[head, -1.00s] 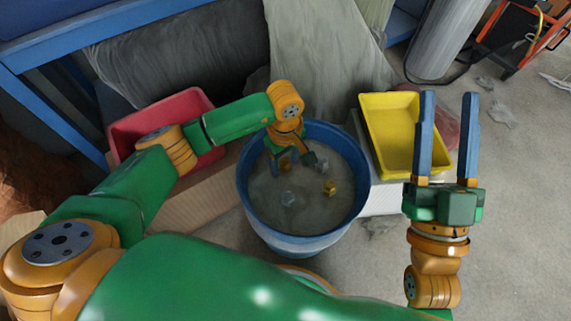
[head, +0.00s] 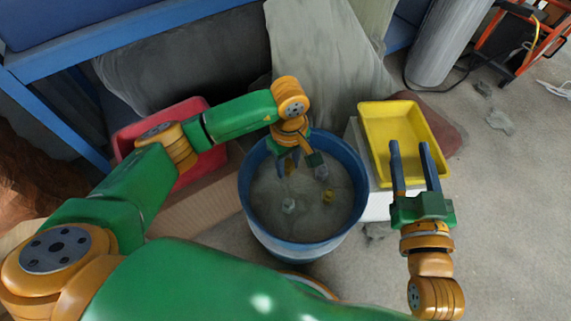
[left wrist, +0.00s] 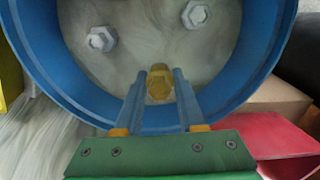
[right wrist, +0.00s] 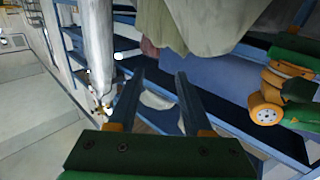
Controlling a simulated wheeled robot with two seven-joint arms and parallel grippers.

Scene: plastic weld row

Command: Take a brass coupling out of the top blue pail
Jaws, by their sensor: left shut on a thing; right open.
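The blue pail (head: 246,205) stands in the middle of the head view, its open mouth facing up. My left gripper (head: 288,168) points down inside it, near its far side. In the left wrist view, the left gripper (left wrist: 160,88) is shut on a brass coupling (left wrist: 160,80) between its fingertips. That coupling is mostly hidden in the head view. Two grey couplings lie there too, one nearer (head: 289,206) and one farther right (head: 321,171). My right gripper (head: 409,152) is open and empty, right of the pail.
A yellow bin (head: 382,160), seemingly empty, stands right of the pail on a white support (head: 378,209). A red bin (head: 125,140) is at left, partly behind my left arm. A blue frame (head: 45,110) and grey cloth (head: 320,50) stand behind.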

